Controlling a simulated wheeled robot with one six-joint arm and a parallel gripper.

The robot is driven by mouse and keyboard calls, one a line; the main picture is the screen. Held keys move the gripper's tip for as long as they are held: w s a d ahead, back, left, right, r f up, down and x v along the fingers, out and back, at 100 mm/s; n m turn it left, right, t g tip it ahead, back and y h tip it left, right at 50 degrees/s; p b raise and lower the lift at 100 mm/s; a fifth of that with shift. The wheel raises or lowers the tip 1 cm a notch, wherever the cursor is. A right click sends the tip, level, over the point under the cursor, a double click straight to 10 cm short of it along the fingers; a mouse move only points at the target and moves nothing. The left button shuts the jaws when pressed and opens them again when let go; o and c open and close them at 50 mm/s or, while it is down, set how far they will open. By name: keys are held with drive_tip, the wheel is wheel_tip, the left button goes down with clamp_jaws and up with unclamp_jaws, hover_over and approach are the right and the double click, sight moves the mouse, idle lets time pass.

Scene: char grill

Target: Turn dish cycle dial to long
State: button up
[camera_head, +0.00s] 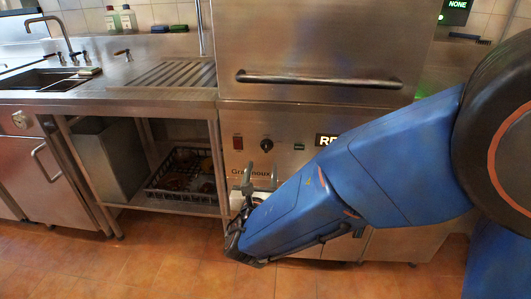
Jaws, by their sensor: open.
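The dish cycle dial (266,145) is a small round black knob with a light mark on the steel front panel of the dishwasher (300,122). The mark is too small to read its setting. My gripper (261,176) is in front of the panel, a little below the dial and apart from it in the picture. Its fingers are open and point up toward the panel, with nothing between them.
A long bar handle (315,79) crosses the door above. A black dish rack (183,197) stands on the shelf at left. Floor at lower left is clear.

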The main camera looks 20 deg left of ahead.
sight(266, 149)
drive_tip(key=x, duration=0.9)
drive_tip(key=shift+w, duration=0.3)
drive_tip(key=c, duration=1)
drive_tip(key=shift+m, duration=0.3)
drive_tip(key=m, duration=0.6)
drive_tip(key=shift+a, duration=0.1)
drive_tip(key=m, duration=0.7)
drive_tip(key=shift+m, duration=0.3)
